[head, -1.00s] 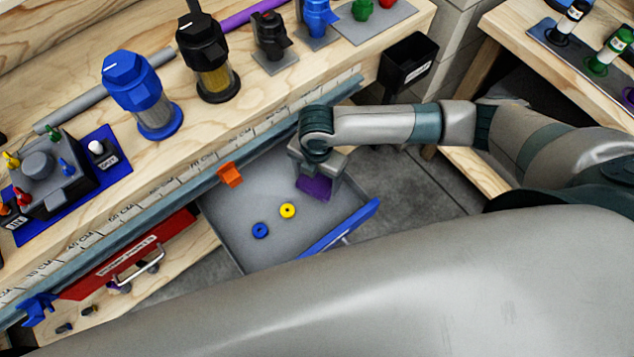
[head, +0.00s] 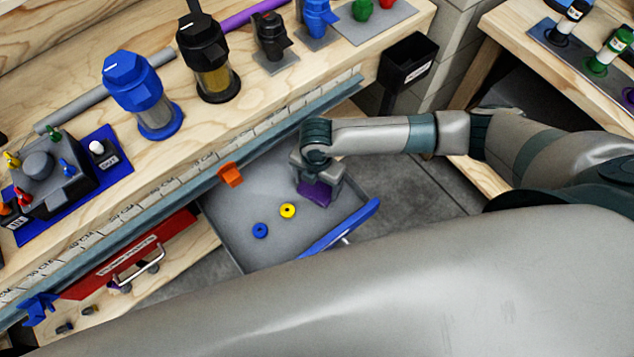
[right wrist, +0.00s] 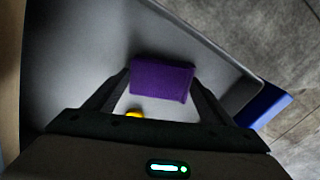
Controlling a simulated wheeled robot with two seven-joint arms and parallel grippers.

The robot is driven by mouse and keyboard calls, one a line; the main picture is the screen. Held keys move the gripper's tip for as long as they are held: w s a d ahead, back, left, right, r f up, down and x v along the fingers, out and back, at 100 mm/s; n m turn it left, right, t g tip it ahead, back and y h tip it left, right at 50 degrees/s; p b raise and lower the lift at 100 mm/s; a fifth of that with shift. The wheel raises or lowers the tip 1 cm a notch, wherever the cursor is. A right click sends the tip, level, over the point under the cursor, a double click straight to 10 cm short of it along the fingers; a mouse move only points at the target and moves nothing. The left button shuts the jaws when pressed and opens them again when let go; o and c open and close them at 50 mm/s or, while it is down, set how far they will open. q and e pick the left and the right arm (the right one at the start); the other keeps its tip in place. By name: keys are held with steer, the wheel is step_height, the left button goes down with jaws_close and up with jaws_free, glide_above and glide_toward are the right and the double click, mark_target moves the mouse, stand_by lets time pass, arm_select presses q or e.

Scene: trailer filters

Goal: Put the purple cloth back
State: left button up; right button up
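The purple cloth (head: 316,193) is a small folded block between the fingers of my right gripper (head: 318,184). In the right wrist view the purple cloth (right wrist: 162,80) spans the gap between both fingertips (right wrist: 161,84), which touch its sides. The right gripper is shut on it, inside the outline of the open grey drawer (head: 235,238), near its right side. I cannot tell whether the cloth touches the drawer floor. My left gripper is not in view.
A yellow ring (head: 288,210) and a blue ring (head: 260,230) lie in the drawer. An orange clip (head: 230,175) is at its back edge, a blue handle (head: 340,228) at its front. A red drawer (head: 130,255) is left. The workbench (head: 215,130) overhangs behind.

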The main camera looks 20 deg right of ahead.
mark_target(317, 187)
steer(key=o, duration=0.3)
step_height(317, 187, up, 12)
stand_by(0.8)
stand_by(0.4)
